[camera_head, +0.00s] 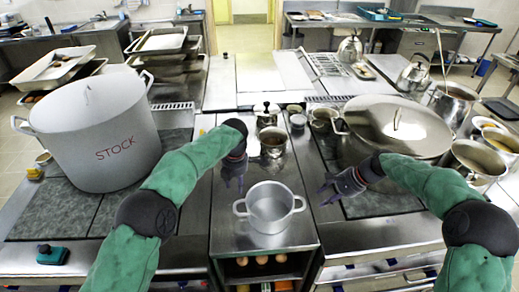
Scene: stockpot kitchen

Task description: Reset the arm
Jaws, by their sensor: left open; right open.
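My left gripper (232,181) is open and empty above the middle counter, to the left of a small two-handled pot (270,207). My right gripper (328,188) is open and empty to the right of that pot. Neither gripper appears to touch the pot. My two green-sleeved arms reach in from the lower left and the lower right, with both grippers turned toward the middle.
A large pot marked STOCK (100,140) stands on the left stove. A wide lidded pan (395,125) stands on the right stove behind my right arm. Small pots (273,141) stand farther back on the middle counter. A green-blue item (52,255) lies at the front left.

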